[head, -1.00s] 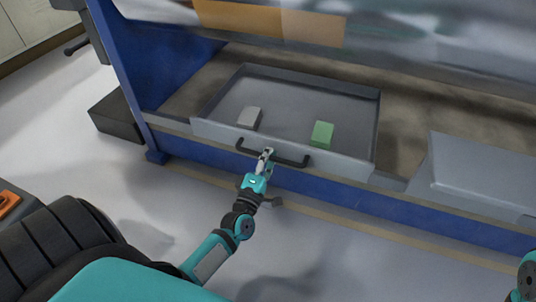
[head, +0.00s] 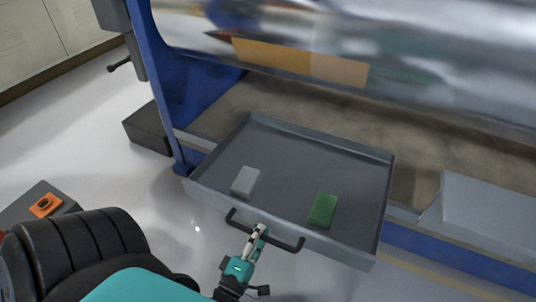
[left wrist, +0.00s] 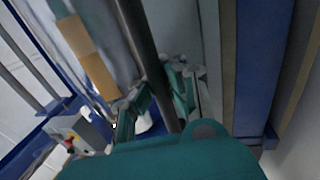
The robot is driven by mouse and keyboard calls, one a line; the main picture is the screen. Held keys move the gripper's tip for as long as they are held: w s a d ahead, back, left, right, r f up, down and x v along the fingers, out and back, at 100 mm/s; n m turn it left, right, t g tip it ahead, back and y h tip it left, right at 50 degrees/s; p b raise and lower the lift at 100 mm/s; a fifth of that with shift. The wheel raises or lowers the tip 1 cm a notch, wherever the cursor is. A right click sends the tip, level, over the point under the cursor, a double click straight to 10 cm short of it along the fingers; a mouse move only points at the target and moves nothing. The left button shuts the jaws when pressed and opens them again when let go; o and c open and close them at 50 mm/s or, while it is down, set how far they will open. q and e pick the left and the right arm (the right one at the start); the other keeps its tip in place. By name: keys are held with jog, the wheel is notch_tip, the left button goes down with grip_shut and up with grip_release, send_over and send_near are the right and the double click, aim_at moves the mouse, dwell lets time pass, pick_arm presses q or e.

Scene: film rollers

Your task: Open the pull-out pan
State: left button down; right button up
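The pull-out pan (head: 285,160) is a shallow grey tray that sticks out from the blue-framed machine. A dark bar handle (head: 284,243) is fixed to its front wall. My left gripper (head: 260,231) is at the middle of the handle. In the left wrist view the dark handle bar (left wrist: 137,38) runs between the teal fingers of my left gripper (left wrist: 157,92), which are closed around it. A grey block (head: 245,181) and a green block (head: 323,210) lie in the pan. My right gripper is not in view.
A shiny metal roller (head: 420,65) spans the machine above the pan. A grey box-like cover (head: 485,210) is right of the pan. A dark box (head: 148,128) stands on the floor at the left. An orange item (head: 46,205) lies at far left. The floor before the pan is clear.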

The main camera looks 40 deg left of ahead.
pick_arm(q)
jog(key=shift+v, duration=1.15)
jog(key=c, duration=2)
grip_release()
jog(key=o, duration=0.7)
jog(key=shift+r, duration=0.1)
